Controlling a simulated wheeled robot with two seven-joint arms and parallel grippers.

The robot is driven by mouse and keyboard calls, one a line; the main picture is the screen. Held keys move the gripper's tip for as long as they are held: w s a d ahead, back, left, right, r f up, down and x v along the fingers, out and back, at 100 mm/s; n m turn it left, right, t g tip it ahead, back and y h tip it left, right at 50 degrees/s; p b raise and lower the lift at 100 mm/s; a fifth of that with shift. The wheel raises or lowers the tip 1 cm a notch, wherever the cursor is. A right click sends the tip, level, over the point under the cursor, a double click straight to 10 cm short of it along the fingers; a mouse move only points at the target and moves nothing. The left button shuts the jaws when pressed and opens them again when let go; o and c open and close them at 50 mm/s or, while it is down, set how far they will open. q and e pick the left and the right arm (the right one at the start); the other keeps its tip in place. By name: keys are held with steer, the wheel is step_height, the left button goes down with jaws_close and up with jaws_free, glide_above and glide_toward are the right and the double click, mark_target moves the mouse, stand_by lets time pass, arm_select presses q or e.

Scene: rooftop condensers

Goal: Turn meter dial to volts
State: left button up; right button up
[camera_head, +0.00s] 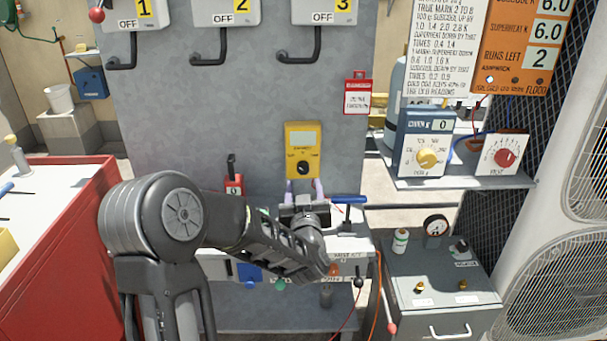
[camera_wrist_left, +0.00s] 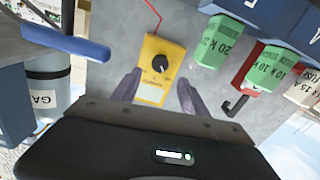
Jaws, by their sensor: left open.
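The yellow meter (camera_head: 303,139) is mounted on the grey panel in the head view, with a pale screen above a round black dial (camera_head: 303,168). My left gripper (camera_head: 304,188) is just below the meter, its two pale fingers pointing up toward it. In the left wrist view the meter (camera_wrist_left: 153,90) and its black dial (camera_wrist_left: 160,63) appear between the open fingers (camera_wrist_left: 160,85). The fingers look apart from the dial, with nothing between them. The dial's pointer setting is too small to read. My right gripper is not in view.
A blue T-handle (camera_head: 349,199) stands right of my gripper. A red-based lever (camera_head: 234,184) is on the left. A red tag (camera_head: 357,97) hangs right of the meter. A shelf (camera_head: 460,180) holds two dial boxes. Green blocks (camera_wrist_left: 222,42) show in the wrist view.

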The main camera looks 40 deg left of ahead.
mark_target(303, 170)
arm_select(q)
steer(key=x, duration=0.6)
steer(key=shift+w+a+p, duration=0.25)
steer(key=shift+w+p, duration=0.05)
steer(key=shift+p, duration=0.05)
steer(key=shift+c, duration=0.4)
jaws_close()
